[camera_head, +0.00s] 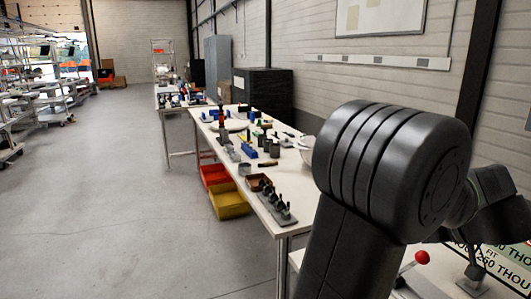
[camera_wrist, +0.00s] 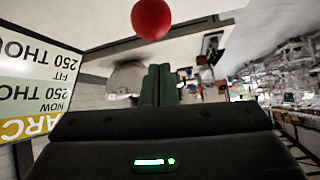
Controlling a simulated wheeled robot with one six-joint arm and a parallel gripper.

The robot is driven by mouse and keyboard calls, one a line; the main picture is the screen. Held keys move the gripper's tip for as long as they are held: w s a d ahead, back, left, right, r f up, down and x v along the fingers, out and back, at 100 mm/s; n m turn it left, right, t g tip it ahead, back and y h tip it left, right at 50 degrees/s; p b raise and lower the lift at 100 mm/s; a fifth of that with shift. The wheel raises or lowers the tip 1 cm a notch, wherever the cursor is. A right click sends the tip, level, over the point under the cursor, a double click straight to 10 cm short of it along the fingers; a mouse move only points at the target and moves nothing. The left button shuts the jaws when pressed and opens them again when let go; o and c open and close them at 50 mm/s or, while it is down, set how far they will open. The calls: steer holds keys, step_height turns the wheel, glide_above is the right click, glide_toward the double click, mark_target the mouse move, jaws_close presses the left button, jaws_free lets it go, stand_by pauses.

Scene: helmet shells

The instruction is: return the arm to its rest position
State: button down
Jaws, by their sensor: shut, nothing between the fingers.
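My gripper (camera_wrist: 158,72) shows in the wrist view as two dark green fingers lying side by side, shut with nothing between them. In the head view my black arm fills the right foreground, and I cannot make out the fingers there. The wrist view looks tilted and upside down. A pale grey dome-like shape (camera_wrist: 126,78) appears behind the fingers, apart from them as far as I can tell.
A red ball knob (camera_head: 421,257) is near my arm; it also shows in the wrist view (camera_wrist: 152,18). A printed sign (camera_wrist: 38,85) stands close by. A long cluttered table (camera_head: 285,208) runs ahead, with yellow (camera_head: 229,200) and red bins (camera_head: 213,175) below.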

steer(key=shift+w+a+f+g+h+p, duration=0.1)
steer(key=shift+w+a+g+h+p, duration=0.4)
steer(key=shift+p, duration=1.15)
steer(key=shift+w+a+f+g+p, duration=0.1)
steer(key=shift+w+a+g+p, duration=0.2)
steer(key=shift+w+g+p, duration=0.95)
steer(key=shift+s+t+p, duration=0.4)
steer(key=shift+s+t, duration=0.05)
steer(key=shift+s+d+f+b, duration=0.1)
steer(key=shift+f+b, duration=0.05)
steer(key=shift+b, duration=0.2)
